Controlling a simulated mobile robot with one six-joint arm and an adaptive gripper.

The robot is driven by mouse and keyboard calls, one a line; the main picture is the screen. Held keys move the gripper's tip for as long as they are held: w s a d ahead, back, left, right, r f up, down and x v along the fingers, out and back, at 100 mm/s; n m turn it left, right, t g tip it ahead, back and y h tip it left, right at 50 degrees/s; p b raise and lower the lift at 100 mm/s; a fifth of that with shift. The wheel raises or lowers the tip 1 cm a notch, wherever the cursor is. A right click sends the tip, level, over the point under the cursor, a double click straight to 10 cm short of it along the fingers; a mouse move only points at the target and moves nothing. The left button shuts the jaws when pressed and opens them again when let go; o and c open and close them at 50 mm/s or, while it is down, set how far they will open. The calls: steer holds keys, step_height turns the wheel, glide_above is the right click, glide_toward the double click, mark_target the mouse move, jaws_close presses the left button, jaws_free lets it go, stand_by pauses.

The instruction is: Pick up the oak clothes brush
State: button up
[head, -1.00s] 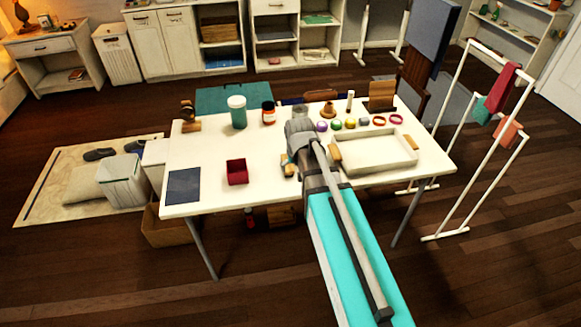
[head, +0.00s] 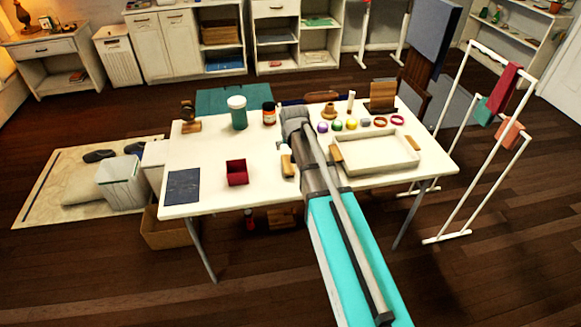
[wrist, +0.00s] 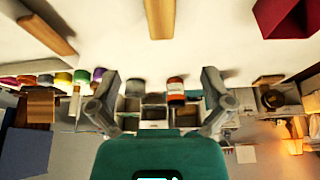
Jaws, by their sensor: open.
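A long light-wood piece, which looks like the oak clothes brush (head: 287,166), lies on the white table (head: 215,150) between the red box and the tray. The wrist view shows it at the top centre (wrist: 160,18), cut off by the frame edge. My gripper (wrist: 158,88) is open and empty, with its two grey fingers spread wide. In the head view my wrist hangs over the table just beyond the brush, and my arm hides the fingers. The gripper is not touching the brush.
A red open box (head: 237,173) stands left of the brush. A white tray with wooden handles (head: 385,166) lies close on the right. Jars (head: 238,113), small coloured balls (head: 337,125) and a wooden stand (head: 382,96) line the back. The table front is mostly clear.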

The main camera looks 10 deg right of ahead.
mark_target(288, 163)
steer(key=shift+b+x, duration=3.55)
steer(key=shift+x, duration=0.5)
steer(key=shift+f, duration=0.1)
steer(key=b+x, duration=0.3)
steer(key=shift+s+a+f, duration=0.1)
steer(key=shift+s+f, duration=0.1)
steer(key=shift+f, duration=0.1)
steer(key=shift+b+x, duration=0.8)
steer(key=shift+b, duration=0.2)
steer(key=shift+f, duration=0.25)
steer(key=c, duration=1.2)
steer(key=shift+r, duration=0.15)
steer(key=shift+c, duration=0.2)
